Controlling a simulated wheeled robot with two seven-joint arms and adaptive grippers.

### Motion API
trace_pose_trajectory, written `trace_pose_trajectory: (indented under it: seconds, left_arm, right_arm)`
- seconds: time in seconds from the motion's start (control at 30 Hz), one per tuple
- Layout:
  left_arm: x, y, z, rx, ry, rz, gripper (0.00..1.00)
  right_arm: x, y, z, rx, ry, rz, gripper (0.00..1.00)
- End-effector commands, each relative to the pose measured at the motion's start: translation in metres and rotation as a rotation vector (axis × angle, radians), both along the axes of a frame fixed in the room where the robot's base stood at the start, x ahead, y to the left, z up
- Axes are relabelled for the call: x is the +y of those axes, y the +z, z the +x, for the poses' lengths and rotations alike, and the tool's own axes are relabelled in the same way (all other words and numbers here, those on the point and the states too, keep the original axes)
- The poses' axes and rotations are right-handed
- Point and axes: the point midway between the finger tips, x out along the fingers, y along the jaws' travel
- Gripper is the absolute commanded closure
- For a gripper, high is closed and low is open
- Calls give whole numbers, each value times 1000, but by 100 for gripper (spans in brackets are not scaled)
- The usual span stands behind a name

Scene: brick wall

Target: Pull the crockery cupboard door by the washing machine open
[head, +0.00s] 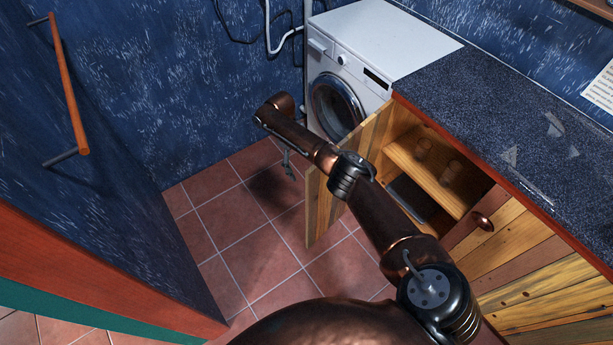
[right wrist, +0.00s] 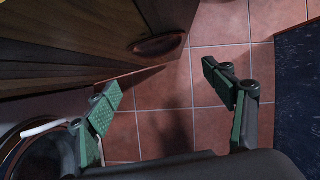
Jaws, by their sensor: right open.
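The crockery cupboard door (head: 325,205), of wooden planks, stands swung well out from the counter beside the washing machine (head: 345,50). The cupboard's inside shows, with a shelf (head: 425,170) bearing glassware. My right arm reaches across above the door. My right gripper (head: 288,165) is beyond it, on the washing machine side, partly hidden by the arm. In the right wrist view my right gripper (right wrist: 165,95) is open and empty, its green fingers wide apart over floor tiles. The door's outer face with its reddish-brown handle (right wrist: 158,45) is close, apart from the fingers. My left gripper is not in view.
The dark counter top (head: 480,100) runs along the right, with another wooden front and knob (head: 483,222) below. A blue wall with a wooden rail (head: 68,85) stands at left. The tiled floor (head: 240,230) between is clear.

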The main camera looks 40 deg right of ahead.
Motion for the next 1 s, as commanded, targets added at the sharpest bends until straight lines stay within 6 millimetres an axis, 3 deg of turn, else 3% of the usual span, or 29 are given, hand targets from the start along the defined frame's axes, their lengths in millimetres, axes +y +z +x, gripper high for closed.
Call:
trace_pose_trajectory:
  seconds: [0.1,0.33,1.0]
  left_arm:
    - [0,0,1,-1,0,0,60]
    - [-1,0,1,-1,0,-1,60]
    - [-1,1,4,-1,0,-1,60]
  right_arm:
    - [2,23,10,-1,-1,1,25]
    - [3,46,19,0,-2,1,25]
    - [6,46,21,-6,-3,4,25]
